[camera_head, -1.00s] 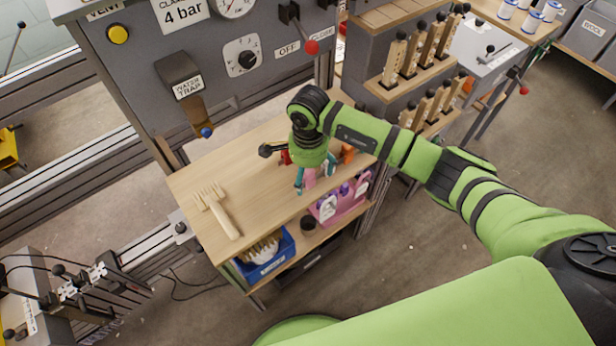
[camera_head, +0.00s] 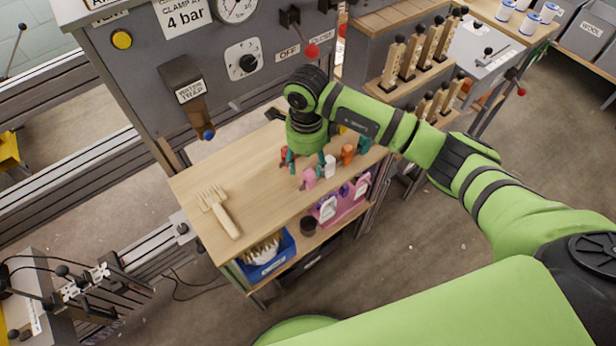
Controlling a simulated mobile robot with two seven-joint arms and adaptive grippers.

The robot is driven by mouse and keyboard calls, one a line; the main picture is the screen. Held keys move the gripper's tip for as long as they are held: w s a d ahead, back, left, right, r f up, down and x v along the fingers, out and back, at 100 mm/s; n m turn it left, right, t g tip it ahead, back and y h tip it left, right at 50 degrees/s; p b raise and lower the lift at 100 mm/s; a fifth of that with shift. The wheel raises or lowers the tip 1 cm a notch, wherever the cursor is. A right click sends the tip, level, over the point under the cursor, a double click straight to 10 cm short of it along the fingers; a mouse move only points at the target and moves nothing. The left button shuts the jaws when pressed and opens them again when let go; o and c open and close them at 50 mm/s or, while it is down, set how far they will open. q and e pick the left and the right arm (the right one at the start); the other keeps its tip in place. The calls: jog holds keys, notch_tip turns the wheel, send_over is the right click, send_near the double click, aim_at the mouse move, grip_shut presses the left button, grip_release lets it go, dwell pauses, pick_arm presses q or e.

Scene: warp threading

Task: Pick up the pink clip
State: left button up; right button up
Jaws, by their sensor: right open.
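The pink clip (camera_head: 309,179) stands on the wooden bench top near its front edge, in the head view. My right gripper (camera_head: 306,163) is over the bench just behind the pink clip. Its teal-tipped fingers are spread apart, and its palm is mostly hidden under my green wrist. The pink clip shows in front of and slightly below the fingertips; I cannot tell whether they touch. My left gripper is not in view.
A white clip (camera_head: 330,167), an orange clip (camera_head: 348,154) and a red clip (camera_head: 284,153) stand close by. A wooden fork-like comb (camera_head: 219,211) lies at the bench's left. A blue bin (camera_head: 268,262) and pink holder (camera_head: 341,206) sit below. The bench's middle is clear.

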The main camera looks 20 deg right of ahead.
aim_at(309, 172)
jog(key=m, duration=0.2)
jog(key=r+m+b, duration=0.1)
jog(key=m, duration=0.1)
jog(key=shift+w+m, duration=0.1)
jog(key=shift+m, duration=0.3)
jog(key=m, duration=0.2)
jog(key=r+m, duration=0.1)
jog(key=m, duration=0.1)
jog(key=shift+a+r+b, duration=0.1)
jog(key=shift+r+b, duration=0.05)
jog(key=shift+b, duration=0.15)
jog(key=shift+m, duration=0.3)
jog(key=f+p, duration=0.1)
jog(key=f, duration=0.3)
jog(key=f+p, duration=0.1)
jog(key=f, duration=0.1)
jog(key=shift+s+d+f+p, duration=0.1)
jog(key=shift+s+d+p, duration=0.1)
jog(key=shift+d+p, duration=0.15)
jog(key=shift+f, duration=0.4)
jog(key=shift+c, duration=0.4)
jog(key=c, duration=0.9)
jog(key=o, duration=1)
